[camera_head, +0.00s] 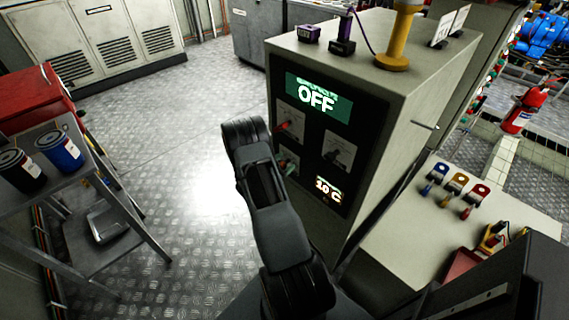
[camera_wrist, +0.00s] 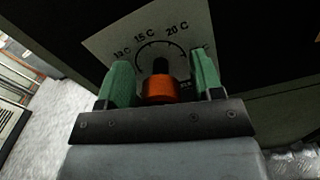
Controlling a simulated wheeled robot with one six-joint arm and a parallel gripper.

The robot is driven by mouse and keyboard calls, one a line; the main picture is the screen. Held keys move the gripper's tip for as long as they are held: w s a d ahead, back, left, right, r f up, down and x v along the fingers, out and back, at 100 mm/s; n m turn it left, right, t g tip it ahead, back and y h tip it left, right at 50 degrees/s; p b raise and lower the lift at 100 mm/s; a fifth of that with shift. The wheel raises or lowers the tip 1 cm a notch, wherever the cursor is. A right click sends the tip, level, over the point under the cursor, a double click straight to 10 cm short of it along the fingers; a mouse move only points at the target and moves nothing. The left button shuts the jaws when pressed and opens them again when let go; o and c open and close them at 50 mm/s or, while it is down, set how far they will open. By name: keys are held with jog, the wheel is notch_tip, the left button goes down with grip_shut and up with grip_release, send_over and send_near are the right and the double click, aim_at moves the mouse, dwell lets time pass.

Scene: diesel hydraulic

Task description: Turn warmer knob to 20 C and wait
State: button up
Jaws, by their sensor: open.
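The orange warmer knob (camera_wrist: 160,90) sits on a pale dial plate (camera_wrist: 140,35) marked 10 C, 15 C and 20 C, with a further mark at the right partly hidden by a finger. A dark part stands up from the knob; I cannot tell exactly which mark it indicates. My gripper (camera_wrist: 160,82) is open, with its green fingers on either side of the knob; I cannot tell if they touch it. In the head view my gripper (camera_head: 289,164) is at the lower left of the panel, mostly hidden by my arm. The small display (camera_head: 328,190) reads 10 C.
The grey cabinet (camera_head: 420,110) carries a large display (camera_head: 318,98) reading OFF, a red knob (camera_head: 284,127) and another dial (camera_head: 338,154). A yellow post (camera_head: 398,40) stands on top. At left is a table with cans (camera_head: 60,150). The metal floor between is clear.

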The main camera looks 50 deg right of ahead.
jog(key=c, duration=0.9)
